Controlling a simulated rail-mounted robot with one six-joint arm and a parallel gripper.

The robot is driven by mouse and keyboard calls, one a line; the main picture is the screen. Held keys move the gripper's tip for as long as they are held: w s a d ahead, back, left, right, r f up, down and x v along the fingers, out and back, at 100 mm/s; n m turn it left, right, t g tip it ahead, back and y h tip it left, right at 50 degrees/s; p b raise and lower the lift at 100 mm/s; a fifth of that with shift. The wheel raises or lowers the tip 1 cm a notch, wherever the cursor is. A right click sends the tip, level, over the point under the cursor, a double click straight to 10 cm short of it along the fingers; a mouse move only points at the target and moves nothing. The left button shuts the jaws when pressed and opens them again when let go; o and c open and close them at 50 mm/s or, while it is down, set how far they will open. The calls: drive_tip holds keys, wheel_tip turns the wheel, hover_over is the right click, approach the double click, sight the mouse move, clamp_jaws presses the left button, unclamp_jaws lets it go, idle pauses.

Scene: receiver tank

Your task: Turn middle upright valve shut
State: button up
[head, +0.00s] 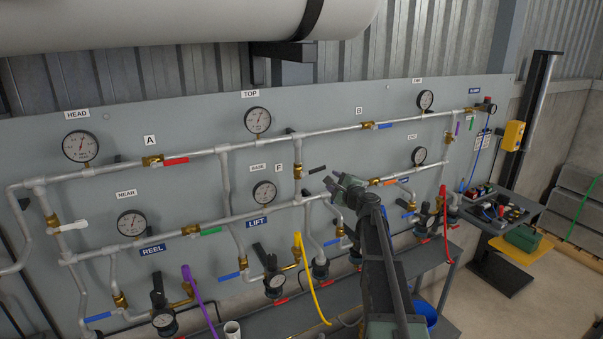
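The middle upright valve (298,172) is a brass body on the upright pipe between the upper and lower lines, right of the F label (279,168). Its black lever handle (317,169) points right and slightly up, across the pipe and not along it. My gripper (338,181) is below and to the right of the handle, with its fingers toward the panel. The two fingers look apart with nothing between them. It appears clear of the handle, though the depth gap is hard to judge.
Left upright valve has a white handle (73,226); right upright has a purple one (457,128). A red handle (176,161) and blue handle (384,126) sit on the upper line. Yellow hose (310,280) hangs left of my arm. Gauges line the panel; a tank (180,22) overhangs.

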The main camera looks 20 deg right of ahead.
sight(319, 170)
drive_tip(key=w+n, duration=0.2)
drive_tip(key=w, duration=0.1)
drive_tip(key=w+a+n, duration=0.1)
drive_tip(key=w+n, duration=0.1)
drive_tip(key=w, duration=0.2)
drive_tip(key=w+n, duration=0.2)
drive_tip(key=w, duration=0.2)
drive_tip(key=shift+a+n, duration=0.2)
drive_tip(key=shift+n, duration=0.1)
drive_tip(key=shift+s, duration=0.1)
drive_tip(key=shift+c, duration=0.2)
clamp_jaws()
drive_tip(key=shift+d+f, duration=0.1)
